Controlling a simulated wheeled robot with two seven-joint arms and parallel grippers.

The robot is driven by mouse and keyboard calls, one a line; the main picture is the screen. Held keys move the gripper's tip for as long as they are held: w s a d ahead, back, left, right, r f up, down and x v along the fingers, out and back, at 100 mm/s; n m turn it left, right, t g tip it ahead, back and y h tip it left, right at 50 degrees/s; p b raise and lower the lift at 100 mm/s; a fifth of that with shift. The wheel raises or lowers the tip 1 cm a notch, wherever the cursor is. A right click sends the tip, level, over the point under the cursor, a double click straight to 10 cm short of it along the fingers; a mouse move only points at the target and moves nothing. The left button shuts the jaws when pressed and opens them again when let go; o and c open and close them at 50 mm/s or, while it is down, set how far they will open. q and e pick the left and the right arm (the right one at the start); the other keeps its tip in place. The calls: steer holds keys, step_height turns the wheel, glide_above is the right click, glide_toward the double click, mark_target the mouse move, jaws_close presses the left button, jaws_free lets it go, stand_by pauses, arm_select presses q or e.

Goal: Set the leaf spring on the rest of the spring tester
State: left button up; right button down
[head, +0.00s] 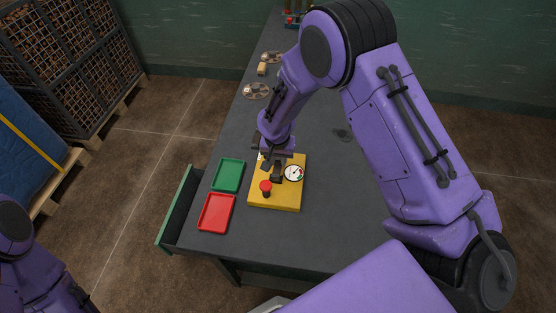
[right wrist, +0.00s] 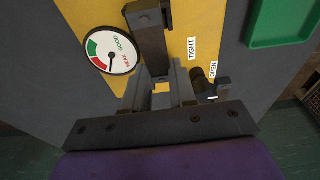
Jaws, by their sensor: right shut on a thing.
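The spring tester (head: 262,199) is a yellow plate on the grey bench, with a round dial (head: 293,173) and a red knob (head: 265,186). In the right wrist view the dial (right wrist: 108,50) shows red and green zones. My right gripper (head: 276,160) is low over the tester's far part. My left gripper is out of view.
A green tray (head: 228,175) and a red tray (head: 216,213) lie left of the tester. Labels TIGHT (right wrist: 191,49) and OPEN (right wrist: 213,70) stand beside a dark lever. Round plates (head: 257,91) lie farther up the bench. The bench right of the tester is mostly clear.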

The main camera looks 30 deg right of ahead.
steer(key=shift+w+d+r, duration=0.25)
steer(key=shift+w, duration=0.25)
steer(key=c, duration=0.9)
jaws_free()
steer(key=shift+w+f, duration=0.1)
steer(key=shift+o, duration=0.4)
steer(key=shift+d+f, duration=0.2)
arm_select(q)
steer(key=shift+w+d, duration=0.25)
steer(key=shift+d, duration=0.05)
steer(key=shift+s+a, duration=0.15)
arm_select(e)
steer(key=shift+s+a, duration=0.25)
